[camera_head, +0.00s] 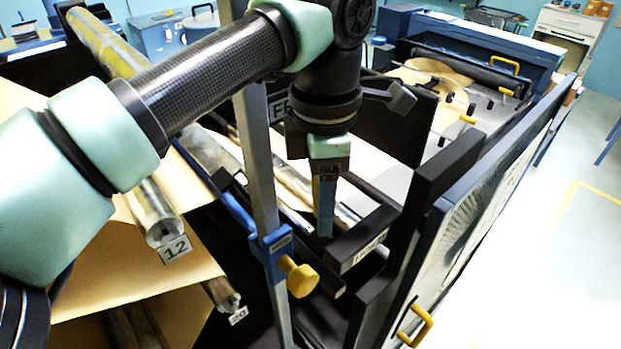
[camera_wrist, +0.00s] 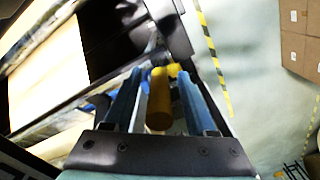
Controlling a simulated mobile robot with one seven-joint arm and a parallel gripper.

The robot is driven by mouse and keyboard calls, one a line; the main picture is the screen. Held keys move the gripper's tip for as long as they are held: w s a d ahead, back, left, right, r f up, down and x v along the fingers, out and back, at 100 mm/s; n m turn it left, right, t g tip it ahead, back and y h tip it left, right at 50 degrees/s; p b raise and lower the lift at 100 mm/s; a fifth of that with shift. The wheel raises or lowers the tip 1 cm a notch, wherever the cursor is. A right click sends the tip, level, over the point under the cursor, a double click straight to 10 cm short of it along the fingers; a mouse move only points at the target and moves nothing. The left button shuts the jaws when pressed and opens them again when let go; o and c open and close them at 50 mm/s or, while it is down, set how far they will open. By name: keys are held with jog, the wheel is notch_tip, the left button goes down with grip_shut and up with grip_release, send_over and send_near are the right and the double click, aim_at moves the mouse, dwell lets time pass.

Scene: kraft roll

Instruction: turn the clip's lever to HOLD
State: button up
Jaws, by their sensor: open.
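The clip (camera_head: 274,248) is a blue block on an upright grey post. Its yellow lever (camera_head: 299,277) sticks out toward the lower right, with a rounded end. My gripper (camera_head: 325,232) points down, above and to the right of the lever, with its fingertips apart from it in the head view. In the wrist view my gripper (camera_wrist: 158,74) is open, and the yellow lever (camera_wrist: 158,105) shows between its two blue fingers. I cannot tell there how deep the lever lies.
Large metal rolls, one tagged 12 (camera_head: 174,248), lie on the left with brown paper. A dark post (camera_head: 440,185) and a framed panel with a yellow handle (camera_head: 418,325) stand close on the right. Open floor (camera_head: 585,240) lies beyond.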

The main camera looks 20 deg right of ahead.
jog(key=shift+f, duration=0.1)
grip_shut()
dwell(1.4)
